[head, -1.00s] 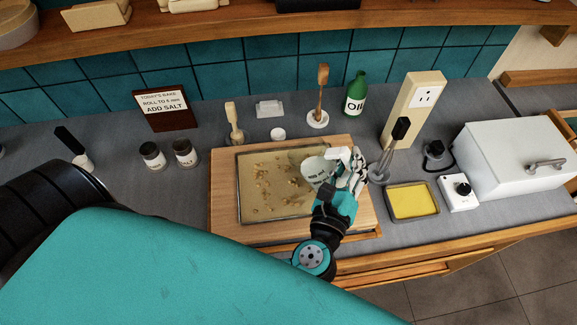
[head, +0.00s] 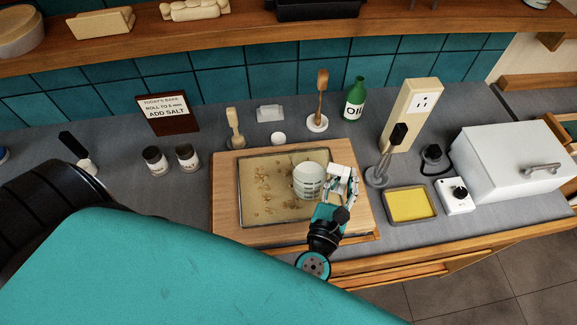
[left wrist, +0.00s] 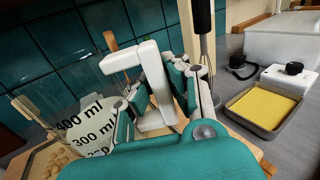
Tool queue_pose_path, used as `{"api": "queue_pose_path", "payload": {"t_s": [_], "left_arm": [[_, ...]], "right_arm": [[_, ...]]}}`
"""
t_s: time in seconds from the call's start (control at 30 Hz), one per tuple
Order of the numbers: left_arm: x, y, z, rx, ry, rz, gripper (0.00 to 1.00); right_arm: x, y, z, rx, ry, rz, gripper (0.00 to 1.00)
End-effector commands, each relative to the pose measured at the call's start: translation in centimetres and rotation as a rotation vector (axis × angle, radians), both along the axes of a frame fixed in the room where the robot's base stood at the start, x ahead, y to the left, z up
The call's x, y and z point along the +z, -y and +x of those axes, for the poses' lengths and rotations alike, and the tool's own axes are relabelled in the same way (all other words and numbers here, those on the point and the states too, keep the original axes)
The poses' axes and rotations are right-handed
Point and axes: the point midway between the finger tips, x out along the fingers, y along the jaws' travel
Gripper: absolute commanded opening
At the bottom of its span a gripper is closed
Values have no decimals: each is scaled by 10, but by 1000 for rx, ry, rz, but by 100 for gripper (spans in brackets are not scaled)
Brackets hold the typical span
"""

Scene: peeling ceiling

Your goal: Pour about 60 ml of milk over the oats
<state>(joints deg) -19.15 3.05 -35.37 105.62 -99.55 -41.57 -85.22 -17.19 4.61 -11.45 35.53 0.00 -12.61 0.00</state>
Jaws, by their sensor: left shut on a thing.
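My left gripper (head: 340,185) is shut on the white handle (left wrist: 150,85) of a measuring jug (head: 308,182). The jug is near upright over the right part of a shallow tray (head: 243,204); I cannot tell whether its base touches the tray. Its scale marks show in the left wrist view (left wrist: 90,130), with white behind them and a see-through upper wall. Brown oats (head: 265,184) lie scattered in the tray in a pale layer. The tray sits on a wooden board (head: 225,220). My right gripper does not show.
A pan with yellow contents (head: 409,205), a whisk on a stand (head: 383,165) and a socket post (head: 412,115) stand to the right. Two jars (head: 187,158) stand left of the board.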

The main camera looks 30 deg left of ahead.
Motion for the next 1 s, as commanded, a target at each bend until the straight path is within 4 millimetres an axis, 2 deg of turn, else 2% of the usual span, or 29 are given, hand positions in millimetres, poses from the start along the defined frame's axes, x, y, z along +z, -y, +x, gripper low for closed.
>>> {"api": "queue_pose_path", "payload": {"t_s": [0.27, 0.7, 1.0], "left_arm": [[3, 0, 0, 0, 3, -2, 0], [39, 0, 0, 0, 2, -4, 0], [41, 0, 0, 0, 2, -1, 0]], "right_arm": [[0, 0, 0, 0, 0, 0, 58], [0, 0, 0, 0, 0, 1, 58], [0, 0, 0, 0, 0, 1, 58]]}}
